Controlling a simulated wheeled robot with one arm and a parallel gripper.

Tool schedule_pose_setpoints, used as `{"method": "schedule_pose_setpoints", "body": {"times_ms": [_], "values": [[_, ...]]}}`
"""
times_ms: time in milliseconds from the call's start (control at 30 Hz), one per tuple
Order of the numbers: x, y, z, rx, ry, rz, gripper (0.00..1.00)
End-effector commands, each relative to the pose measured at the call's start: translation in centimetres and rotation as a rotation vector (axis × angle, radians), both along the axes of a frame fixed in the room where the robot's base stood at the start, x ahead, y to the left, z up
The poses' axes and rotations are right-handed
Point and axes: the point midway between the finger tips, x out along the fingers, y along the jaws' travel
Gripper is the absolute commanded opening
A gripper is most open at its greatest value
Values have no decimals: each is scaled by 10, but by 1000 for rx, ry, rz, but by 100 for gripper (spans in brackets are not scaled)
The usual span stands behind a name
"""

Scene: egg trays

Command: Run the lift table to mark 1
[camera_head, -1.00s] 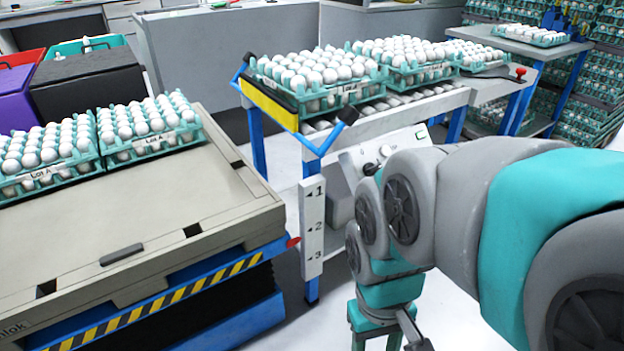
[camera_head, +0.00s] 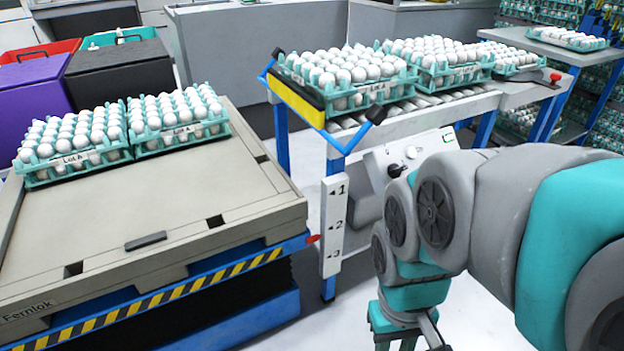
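The lift table (camera_head: 160,300) stands at the left, with a blue frame, a black-and-yellow striped edge and dark bellows. It carries a beige pallet (camera_head: 115,232) with two teal trays of white eggs labelled Lot A. The pointer appears between marks 2 and 3. A control panel (camera_head: 411,152) with a dark knob and green button is partly hidden behind my arm. My gripper (camera_head: 405,336) points down at the bottom edge; its fingertips are cut off.
A roller conveyor (camera_head: 430,103) with blue legs holds several egg trays behind my arm, with a yellow bar (camera_head: 297,101) at its near end. Purple and black boxes (camera_head: 118,70) stand at the back left. White floor shows between lift table and conveyor.

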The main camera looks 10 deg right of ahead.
Motion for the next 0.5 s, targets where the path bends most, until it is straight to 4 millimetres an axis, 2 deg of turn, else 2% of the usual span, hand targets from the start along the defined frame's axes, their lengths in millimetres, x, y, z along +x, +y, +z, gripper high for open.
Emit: {"method": "schedule_pose_setpoints", "body": {"times_ms": [33, 233, 500], "values": [[0, 0, 0, 0, 0, 0, 22], [0, 0, 0, 0, 0, 0, 0], [0, 0, 0, 0, 0, 0, 0]]}}
